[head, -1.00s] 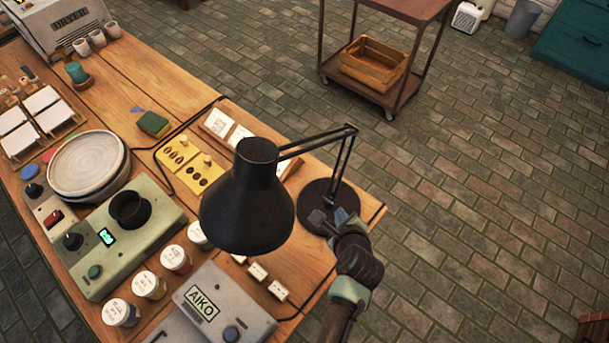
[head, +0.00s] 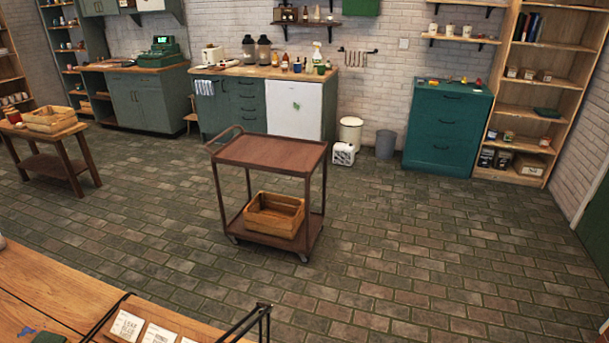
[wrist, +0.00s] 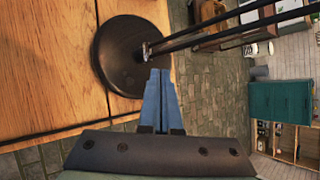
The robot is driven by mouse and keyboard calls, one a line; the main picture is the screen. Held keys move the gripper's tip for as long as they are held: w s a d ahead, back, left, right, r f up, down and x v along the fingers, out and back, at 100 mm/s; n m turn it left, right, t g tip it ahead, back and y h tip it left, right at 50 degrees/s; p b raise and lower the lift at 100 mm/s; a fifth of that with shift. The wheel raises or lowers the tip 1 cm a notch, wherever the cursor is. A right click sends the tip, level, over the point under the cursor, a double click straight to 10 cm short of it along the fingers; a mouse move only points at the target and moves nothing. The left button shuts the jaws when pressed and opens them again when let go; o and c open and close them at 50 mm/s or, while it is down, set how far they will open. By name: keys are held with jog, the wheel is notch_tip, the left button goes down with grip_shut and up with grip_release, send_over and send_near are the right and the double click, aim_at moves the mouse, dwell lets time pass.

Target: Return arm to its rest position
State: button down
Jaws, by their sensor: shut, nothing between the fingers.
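My gripper (wrist: 160,85) shows in the wrist view, its two blue fingers shut together with nothing between them. The fingertips lie in front of the edge of the black lamp base (wrist: 118,60); I cannot tell whether they touch it. The arm and gripper are out of the head view.
The lamp's thin black arm (wrist: 235,30) runs across the upper right of the wrist view. The wooden worktable (head: 60,295) fills the lower left of the head view. A brown cart (head: 268,152) with a wooden crate (head: 273,215) stands on open brick floor (head: 400,265).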

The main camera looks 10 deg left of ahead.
jog(key=w+d+r+n+t, duration=0.1)
jog(key=w+r+n+t, duration=0.3)
jog(key=r, duration=0.9)
jog(key=w+d+r+n+t, duration=0.2)
jog(key=w+r+n, duration=0.35)
jog(key=r, duration=0.75)
notch_tip(320, 180, up, 21)
jog(key=d+n+t+h, duration=0.2)
jog(key=d+n+t, duration=0.1)
jog(key=n+t, duration=0.15)
jog(key=s+d+r+n+t+h, duration=0.1)
jog(key=s+d+r+n+t, duration=0.1)
jog(key=s+r, duration=0.7)
jog(key=s+d+r+n+t+h, duration=0.1)
jog(key=s+r+n+t, duration=0.3)
jog(key=r, duration=1.2)
jog(key=s+t, duration=0.3)
jog(key=s, duration=0.1)
jog(key=shift+s+d+n+h, duration=0.3)
jog(key=shift+s+d+n, duration=0.1)
jog(key=shift+f, duration=0.1)
